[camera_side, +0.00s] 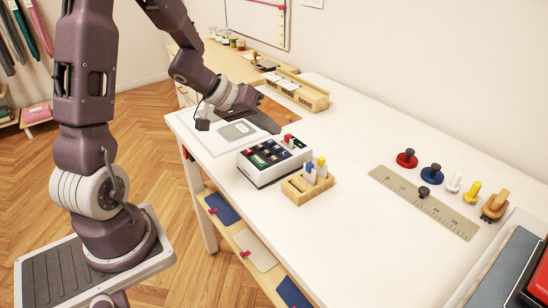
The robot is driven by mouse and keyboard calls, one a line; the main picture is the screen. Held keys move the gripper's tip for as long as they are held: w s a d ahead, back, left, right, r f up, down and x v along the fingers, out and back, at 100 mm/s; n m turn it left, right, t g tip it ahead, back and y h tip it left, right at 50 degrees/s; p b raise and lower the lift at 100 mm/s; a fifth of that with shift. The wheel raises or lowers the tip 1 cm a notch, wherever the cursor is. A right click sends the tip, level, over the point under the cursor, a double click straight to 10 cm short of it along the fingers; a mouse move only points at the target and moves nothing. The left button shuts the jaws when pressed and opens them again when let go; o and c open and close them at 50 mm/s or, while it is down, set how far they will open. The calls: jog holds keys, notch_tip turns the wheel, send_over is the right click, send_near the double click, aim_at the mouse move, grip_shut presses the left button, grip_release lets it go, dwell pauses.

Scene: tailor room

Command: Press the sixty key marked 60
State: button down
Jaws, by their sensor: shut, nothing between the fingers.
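A white key box (270,165) with a dark panel of small keys stands on the white table. Its keys include blue, dark and green ones, and a red knob sits at its back right corner. The markings are too small to read, so I cannot tell which key is the 60. My gripper (272,127) is shut and empty. It hangs behind the box, near its back edge in the picture, and looks apart from the keys.
A wooden holder (301,192) with coloured pegs stands right in front of the box. A wooden tray (311,97) lies behind. A metal ruler (425,202), a red knob (407,159) and a blue knob (431,175) lie to the right. The table between is clear.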

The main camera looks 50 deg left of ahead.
aim_at(283, 158)
jog(key=shift+f, duration=2.7)
jog(key=shift+f, duration=0.4)
jog(key=shift+f, duration=0.45)
dwell(0.5)
jog(key=shift+r, duration=0.85)
jog(key=shift+r, duration=2.55)
